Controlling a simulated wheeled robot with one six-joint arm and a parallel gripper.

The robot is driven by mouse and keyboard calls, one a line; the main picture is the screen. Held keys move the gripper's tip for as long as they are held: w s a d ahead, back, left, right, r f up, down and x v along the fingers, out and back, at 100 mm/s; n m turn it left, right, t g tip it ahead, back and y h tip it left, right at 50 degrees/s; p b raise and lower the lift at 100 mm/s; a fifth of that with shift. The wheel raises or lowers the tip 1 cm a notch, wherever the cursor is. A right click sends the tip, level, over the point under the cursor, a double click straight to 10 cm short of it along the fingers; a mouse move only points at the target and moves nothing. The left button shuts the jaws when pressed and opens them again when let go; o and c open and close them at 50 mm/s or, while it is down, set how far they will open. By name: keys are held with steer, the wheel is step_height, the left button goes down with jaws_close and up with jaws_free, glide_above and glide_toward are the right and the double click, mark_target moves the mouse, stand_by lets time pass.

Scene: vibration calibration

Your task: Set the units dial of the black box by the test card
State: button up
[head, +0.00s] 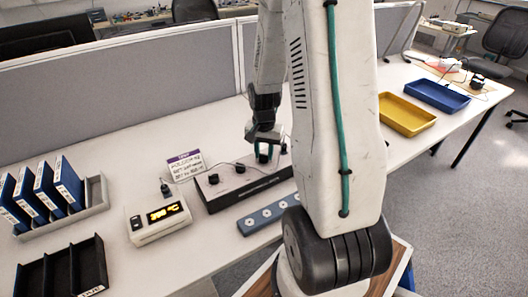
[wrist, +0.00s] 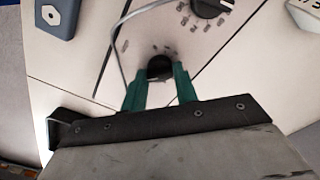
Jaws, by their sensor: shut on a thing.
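The black box (head: 250,186) stands on the white table with a row of black dials along its top. My gripper (head: 264,153) reaches down over its right part. In the wrist view my two green fingertips (wrist: 160,84) are shut on a round black dial (wrist: 159,67), one on each side. Tick marks ring this dial, but its pointer and setting cannot be read. Another black dial (wrist: 211,7) shows at the top edge of the wrist view. The test card (head: 186,164), white with a purple header, stands behind the box; its handwriting is too small to read.
A white meter (head: 143,232) with a lit orange display is left of the box. A blue-grey bar (head: 254,221) with round sockets lies in front. A rack with blue binders (head: 68,182) and a black tray (head: 62,272) are further left. Yellow (head: 405,128) and blue trays stand right.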

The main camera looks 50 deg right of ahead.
steer(key=n, duration=0.5)
steer(key=shift+n, duration=0.4)
steer(key=n, duration=0.5)
steer(key=shift+n, duration=0.4)
steer(key=o, duration=1)
steer(key=shift+r, duration=0.15)
step_height(320, 180, up, 8)
steer(key=shift+f, duration=0.2)
